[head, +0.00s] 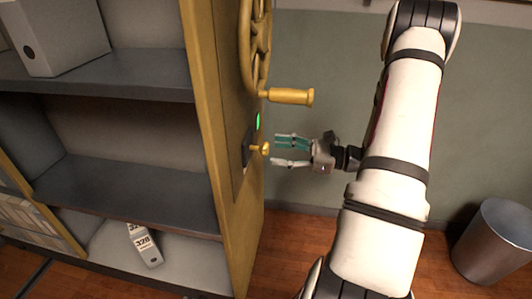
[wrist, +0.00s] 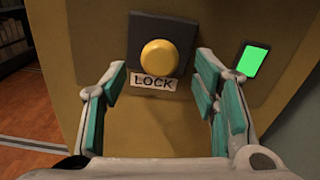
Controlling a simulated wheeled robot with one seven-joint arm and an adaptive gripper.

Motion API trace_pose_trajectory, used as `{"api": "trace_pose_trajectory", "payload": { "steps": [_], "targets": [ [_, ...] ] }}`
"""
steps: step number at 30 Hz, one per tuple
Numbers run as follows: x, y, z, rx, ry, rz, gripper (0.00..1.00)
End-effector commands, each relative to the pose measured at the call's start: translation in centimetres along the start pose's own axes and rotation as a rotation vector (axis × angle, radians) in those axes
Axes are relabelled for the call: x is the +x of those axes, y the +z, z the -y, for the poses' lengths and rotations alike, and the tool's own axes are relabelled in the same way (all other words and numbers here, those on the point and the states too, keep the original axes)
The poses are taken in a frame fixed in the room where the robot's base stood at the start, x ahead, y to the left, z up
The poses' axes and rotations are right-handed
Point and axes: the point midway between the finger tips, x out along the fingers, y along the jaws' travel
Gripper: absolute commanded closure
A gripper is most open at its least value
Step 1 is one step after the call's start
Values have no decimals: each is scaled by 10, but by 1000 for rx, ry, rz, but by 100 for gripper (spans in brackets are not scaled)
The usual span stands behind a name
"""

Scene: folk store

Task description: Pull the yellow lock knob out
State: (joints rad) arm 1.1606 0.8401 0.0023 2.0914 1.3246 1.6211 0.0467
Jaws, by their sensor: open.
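The yellow lock knob (head: 264,148) sticks out from a dark plate on the side panel of the yellow shelf unit. In the wrist view the round knob (wrist: 160,59) sits on its dark square plate (wrist: 137,26), with a white LOCK label (wrist: 153,82) below it. My gripper (head: 280,150) is open and empty, with its fingertips a short gap to the right of the knob in the head view. In the wrist view my gripper (wrist: 160,88) has its teal-padded fingers to the left and right of the knob, apart from it.
A yellow handwheel with a crank handle (head: 290,96) juts out above my gripper. A green light (wrist: 249,59) is on the panel right of the knob. Grey shelves (head: 120,190) stand left, holding binders. A metal bin (head: 494,240) stands at right on the wooden floor.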

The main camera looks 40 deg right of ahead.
Motion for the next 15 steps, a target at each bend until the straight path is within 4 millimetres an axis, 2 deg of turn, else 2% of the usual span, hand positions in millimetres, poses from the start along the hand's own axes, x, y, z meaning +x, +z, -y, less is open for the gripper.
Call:
{"api": "trace_pose_trajectory", "payload": {
  "steps": [1,6,15],
  "targets": [
    [10,-1,-1,-1,2,1,45],
    [32,-1,0,-1,2,1,45],
    [44,0,0,0,0,-1,45]
  ]
}}
